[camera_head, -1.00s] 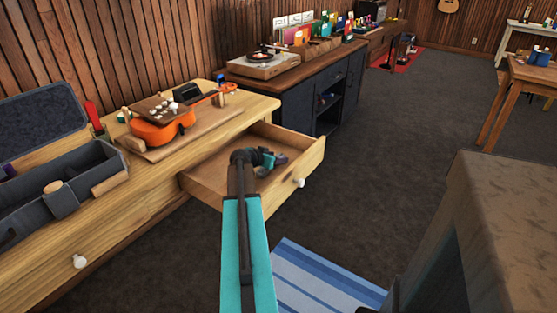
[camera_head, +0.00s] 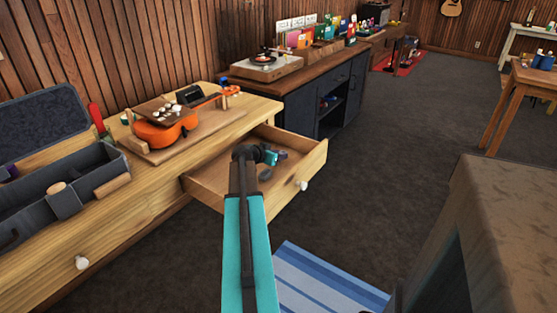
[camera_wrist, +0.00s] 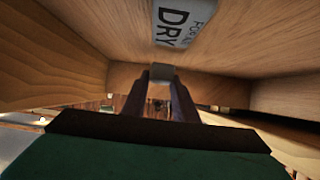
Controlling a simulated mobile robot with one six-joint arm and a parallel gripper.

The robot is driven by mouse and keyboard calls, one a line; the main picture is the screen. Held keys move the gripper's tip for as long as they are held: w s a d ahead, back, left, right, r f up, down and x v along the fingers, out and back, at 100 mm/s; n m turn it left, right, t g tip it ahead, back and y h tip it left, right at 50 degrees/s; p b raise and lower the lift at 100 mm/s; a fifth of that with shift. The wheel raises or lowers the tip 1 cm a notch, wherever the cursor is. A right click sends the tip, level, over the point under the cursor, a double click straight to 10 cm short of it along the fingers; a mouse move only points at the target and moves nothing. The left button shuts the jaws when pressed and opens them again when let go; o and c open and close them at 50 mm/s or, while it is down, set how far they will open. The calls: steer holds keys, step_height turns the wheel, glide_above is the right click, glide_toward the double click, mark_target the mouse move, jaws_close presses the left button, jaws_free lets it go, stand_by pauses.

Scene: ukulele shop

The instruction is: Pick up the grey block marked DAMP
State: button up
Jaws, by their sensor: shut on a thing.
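My gripper (camera_head: 277,156) hangs over the open drawer (camera_head: 222,187), with the arm reaching in from the front. In the wrist view the two dark fingers (camera_wrist: 160,88) close on a small grey block (camera_wrist: 161,73) at their tips. No marking is readable on the face of the block that shows, so I cannot read DAMP on it. A separate light grey piece (camera_wrist: 180,22) with the dark letters DRY lies against the wooden drawer surface beyond the fingertips. In the head view a small grey thing (camera_head: 265,174) lies in the drawer below the gripper.
The drawer walls (camera_wrist: 45,70) stand on both sides of the gripper. An orange ukulele (camera_head: 165,130) rests on the bench above the drawer. An open grey case (camera_head: 60,185) stands at the left. A brown-topped table (camera_head: 505,210) is at the right; dark floor lies between.

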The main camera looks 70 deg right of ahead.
step_height(320, 180, up, 7)
steer(key=shift+r, duration=0.15)
steer(key=shift+r, duration=0.1)
stand_by(0.8)
